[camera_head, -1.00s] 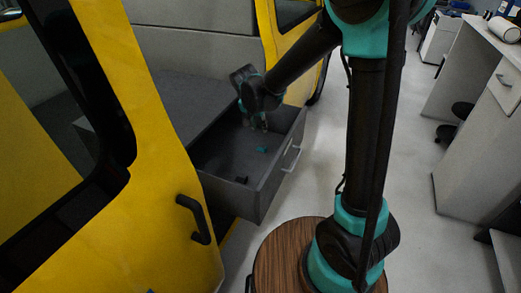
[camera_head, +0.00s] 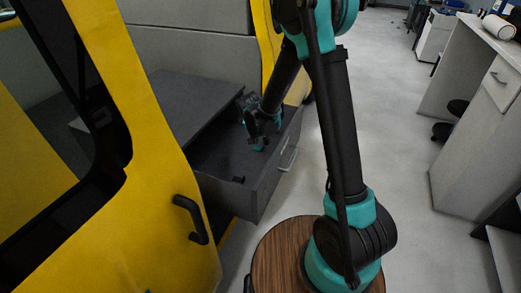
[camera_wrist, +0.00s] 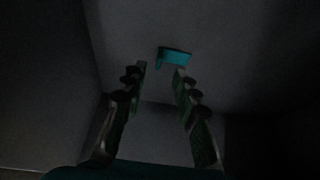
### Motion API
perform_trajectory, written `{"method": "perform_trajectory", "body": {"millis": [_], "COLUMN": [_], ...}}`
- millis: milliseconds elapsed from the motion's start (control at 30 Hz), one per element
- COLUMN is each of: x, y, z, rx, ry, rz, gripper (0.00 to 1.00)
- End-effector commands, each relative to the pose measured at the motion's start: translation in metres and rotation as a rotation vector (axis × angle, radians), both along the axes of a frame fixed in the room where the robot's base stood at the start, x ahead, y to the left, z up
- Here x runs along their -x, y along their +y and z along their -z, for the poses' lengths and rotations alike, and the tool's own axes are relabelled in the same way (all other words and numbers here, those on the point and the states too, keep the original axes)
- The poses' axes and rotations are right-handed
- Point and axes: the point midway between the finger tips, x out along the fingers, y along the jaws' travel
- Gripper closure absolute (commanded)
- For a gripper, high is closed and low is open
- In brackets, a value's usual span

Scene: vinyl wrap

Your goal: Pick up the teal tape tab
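The teal tape tab (camera_wrist: 175,56) lies on the drawer floor in the wrist view, just beyond my gripper's fingertips and nearer the right finger. My gripper (camera_wrist: 160,72) is open, with an empty gap between its two dark fingers. In the head view, my gripper (camera_head: 259,146) is low inside the open grey drawer (camera_head: 238,205). I cannot make out the tab there, as my gripper covers that part of the drawer. The wrist view is very dark, so whether a finger touches the tab is unclear.
A small dark object (camera_head: 239,180) lies in the drawer near its front left. The drawer walls stand close around my gripper. A yellow vehicle door (camera_head: 150,200) stands open at the left.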

Motion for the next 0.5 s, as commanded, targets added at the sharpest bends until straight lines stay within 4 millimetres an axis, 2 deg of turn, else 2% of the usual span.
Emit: {"method": "perform_trajectory", "body": {"millis": [300,500], "x": [-0.013,-0.015], "y": [-0.007,-0.008], "z": [0.036,0.042], "rx": [0.0,0.0], "ry": [0.0,0.0], "rz": [0.001,0.0], "gripper": [0.71,0.71]}}
